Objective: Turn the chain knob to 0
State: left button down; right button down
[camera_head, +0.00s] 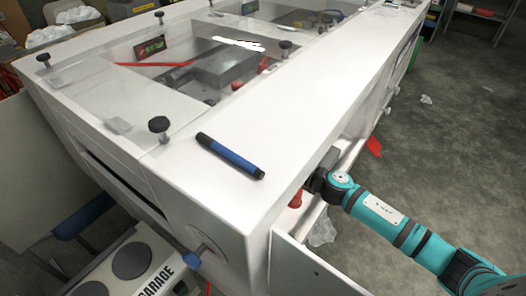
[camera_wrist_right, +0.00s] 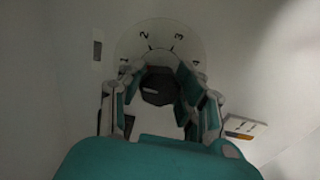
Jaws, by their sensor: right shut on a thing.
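The chain knob (camera_wrist_right: 158,88) is dark and sits in front of a pale round dial (camera_wrist_right: 184,33) with the numbers 1, 2, 3 and 4 visible, in the right wrist view. My right gripper (camera_wrist_right: 160,80) has its fingers on both sides of the knob and is shut on it. The dial's lower part is hidden by the gripper, and no 0 is visible. In the head view, my right arm (camera_head: 385,213) reaches from the lower right to the side of the white cabinet (camera_head: 270,125); its fingers and the knob are hidden there. My left gripper is not in view.
A blue and black marker (camera_head: 231,156) lies on the cabinet top. An open white panel (camera_head: 300,268) stands below my right arm. A small label (camera_wrist_right: 240,127) is right of the gripper in the wrist view. The floor at right is mostly clear.

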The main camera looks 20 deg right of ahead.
jog(key=shift+f, duration=0.1)
jog(key=c, duration=0.9)
grip_release()
jog(key=shift+o, duration=0.2)
jog(key=v, duration=1.2)
jog(key=shift+s+d, duration=0.1)
jog(key=shift+d, duration=0.05)
